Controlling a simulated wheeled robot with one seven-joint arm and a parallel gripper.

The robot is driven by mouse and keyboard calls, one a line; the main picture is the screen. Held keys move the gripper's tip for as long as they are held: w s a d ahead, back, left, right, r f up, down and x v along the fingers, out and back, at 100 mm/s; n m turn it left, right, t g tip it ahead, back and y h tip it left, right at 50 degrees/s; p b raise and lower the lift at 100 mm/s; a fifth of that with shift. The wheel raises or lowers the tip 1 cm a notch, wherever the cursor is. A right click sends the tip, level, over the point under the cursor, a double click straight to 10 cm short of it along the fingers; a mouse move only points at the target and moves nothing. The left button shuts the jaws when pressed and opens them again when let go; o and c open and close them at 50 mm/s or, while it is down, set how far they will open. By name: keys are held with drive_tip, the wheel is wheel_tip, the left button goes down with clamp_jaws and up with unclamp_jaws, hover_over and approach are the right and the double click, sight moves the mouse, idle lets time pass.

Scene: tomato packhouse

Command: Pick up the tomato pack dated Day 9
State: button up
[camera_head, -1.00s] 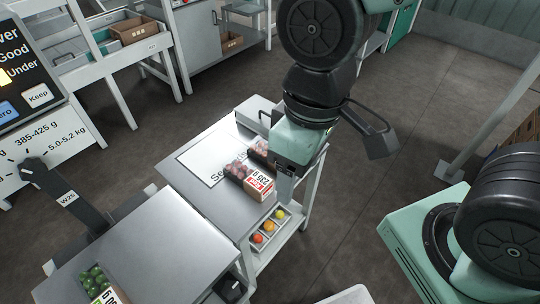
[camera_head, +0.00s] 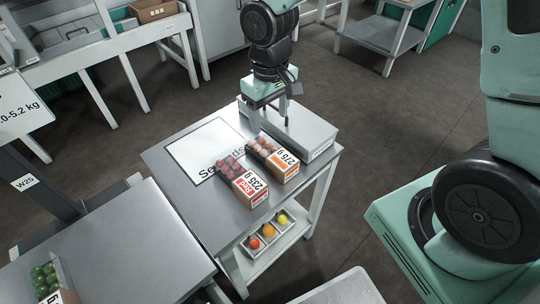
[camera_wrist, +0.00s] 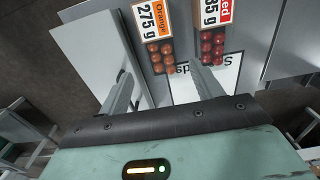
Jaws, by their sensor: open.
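Two tomato packs lie side by side on a steel table. One has a red label reading 235 g (camera_head: 249,187); the other has an orange label reading 275 g (camera_head: 282,164). Both also show in the wrist view, the orange pack (camera_wrist: 152,15) left of the red pack (camera_wrist: 211,12). I cannot read a day on either pack. My gripper (camera_head: 270,120) is open and empty, above the table beyond the packs' tomato ends. In the wrist view its fingers stand apart, with the orange pack's tomatoes roughly between and beyond them. A third pack of green tomatoes (camera_head: 45,279) is partly cut off at lower left.
A white sign (camera_head: 204,150), partly covered by the packs, lies on the table (camera_head: 172,177). A grey box (camera_head: 308,134) stands close right of my gripper. A shelf below holds a tray (camera_head: 283,240) of coloured tomatoes. Another steel table (camera_head: 135,245) is at left.

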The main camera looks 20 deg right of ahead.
sight(271, 149)
wheel_tip(271, 149, down, 13)
drive_tip(key=shift+d+f+b, duration=0.1)
drive_tip(key=shift+b, duration=0.85)
drive_tip(key=c, duration=0.9)
